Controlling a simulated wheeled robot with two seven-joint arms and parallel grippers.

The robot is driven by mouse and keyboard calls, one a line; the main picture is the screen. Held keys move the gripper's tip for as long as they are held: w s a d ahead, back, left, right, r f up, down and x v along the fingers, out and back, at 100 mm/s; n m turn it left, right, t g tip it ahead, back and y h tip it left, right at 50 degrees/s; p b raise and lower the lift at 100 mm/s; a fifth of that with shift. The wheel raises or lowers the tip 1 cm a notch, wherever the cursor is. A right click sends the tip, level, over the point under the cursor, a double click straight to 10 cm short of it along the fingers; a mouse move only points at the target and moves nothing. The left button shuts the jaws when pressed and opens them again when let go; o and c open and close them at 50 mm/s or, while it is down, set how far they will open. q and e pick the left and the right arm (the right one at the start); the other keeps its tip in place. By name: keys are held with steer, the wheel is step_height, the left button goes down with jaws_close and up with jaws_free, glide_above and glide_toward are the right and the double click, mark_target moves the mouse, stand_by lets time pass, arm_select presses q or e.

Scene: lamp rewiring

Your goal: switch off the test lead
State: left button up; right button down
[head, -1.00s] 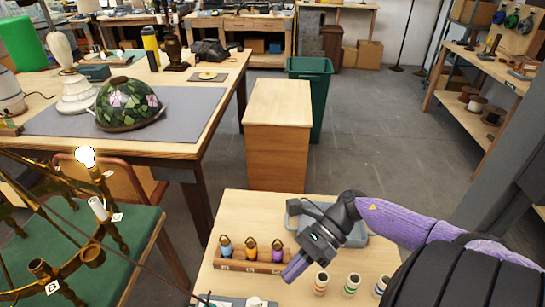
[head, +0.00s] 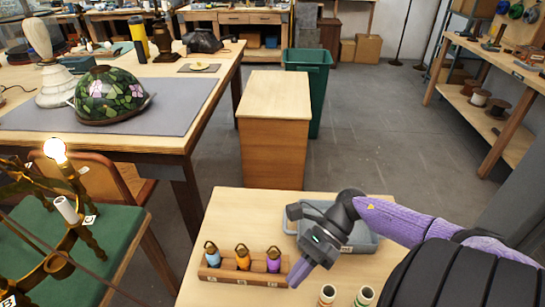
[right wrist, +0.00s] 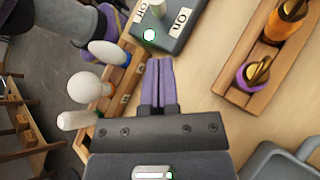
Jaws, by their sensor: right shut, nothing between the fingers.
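The grey test lead switch box (right wrist: 176,38) is at the top of the right wrist view, cut off by the edge. Which label the knob leans to is unclear. My right gripper (right wrist: 159,64) is shut and empty, its purple fingertips just short of the box. It also shows in the head view (head: 294,282), over the small table beside the wooden rack. In the head view a bulb (head: 55,150) glows on the brass chandelier (head: 72,225). My left gripper is not in view.
A wooden rack (head: 214,273) with blue, orange and purple pieces stands left of my right gripper. A grey tray (head: 365,240) lies behind it. White bulbs (right wrist: 90,87) sit in another rack in the wrist view.

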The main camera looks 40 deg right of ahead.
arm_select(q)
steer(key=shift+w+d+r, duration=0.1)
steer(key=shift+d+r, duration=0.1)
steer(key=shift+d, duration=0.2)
arm_select(e)
steer(key=x, duration=0.9)
steer(key=shift+a+f, duration=0.1)
steer(key=shift+a, duration=0.15)
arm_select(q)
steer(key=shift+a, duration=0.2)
arm_select(e)
steer(key=shift+p, duration=0.55)
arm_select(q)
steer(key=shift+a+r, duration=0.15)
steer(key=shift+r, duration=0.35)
arm_select(e)
steer(key=shift+s+a+r+h, duration=0.1)
steer(key=shift+r+h, duration=0.15)
steer(key=shift+h, duration=0.05)
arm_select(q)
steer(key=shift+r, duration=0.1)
